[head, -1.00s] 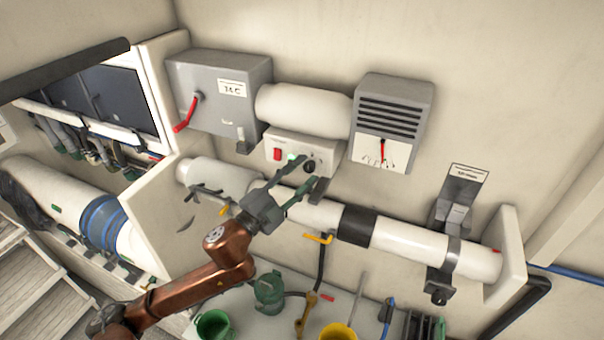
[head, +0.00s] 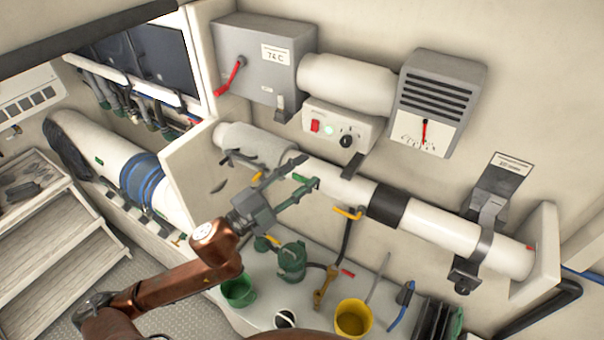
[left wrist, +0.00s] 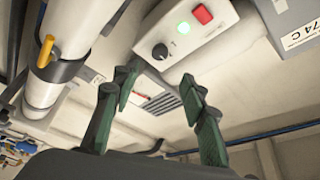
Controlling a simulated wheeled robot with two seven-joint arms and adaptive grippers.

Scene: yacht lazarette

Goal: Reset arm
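My left gripper (head: 290,180) is open and empty in the head view, in front of the white pipe and below the control box. Its two green-padded fingers stand apart in the left wrist view (left wrist: 155,100). The white control box (head: 337,130) has a red switch, a lit green lamp and a black knob. It also shows in the left wrist view (left wrist: 185,32), beyond the fingers and apart from them. My right gripper is not in view.
A white pipe (head: 440,232) with a black band runs along the wall. A grey box (head: 262,62) and a vented box (head: 436,95) are above. A green cup (head: 239,291), a green pump-like object (head: 292,262) and a yellow cup (head: 353,318) stand below. Steps (head: 50,240) are at left.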

